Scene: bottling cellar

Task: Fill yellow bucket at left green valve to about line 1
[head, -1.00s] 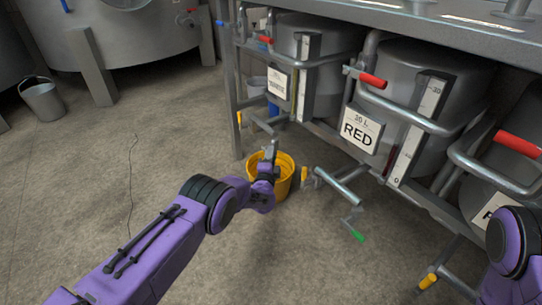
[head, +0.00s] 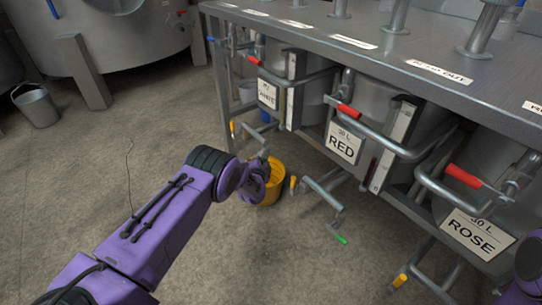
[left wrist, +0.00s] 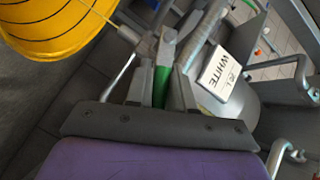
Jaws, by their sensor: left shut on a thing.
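The yellow bucket (head: 274,184) stands on the floor below the tank rack, partly hidden behind my left wrist. In the left wrist view the bucket (left wrist: 62,30) is at upper left, with dark lines on its wall; I cannot make out its liquid level. My left gripper (left wrist: 163,82) is shut on a green valve handle (left wrist: 161,88), beside the tank labelled WHITE (left wrist: 217,72). In the head view this gripper (head: 262,158) is mostly hidden by its wrist, and the held handle does not show. My right gripper is out of view.
Another green handle (head: 341,239) hangs on a pipe below the RED tank (head: 343,143). The ROSE tank's label (head: 477,233) is at right. Red and yellow handles stick out along the rack. A grey bucket (head: 38,105) stands far left.

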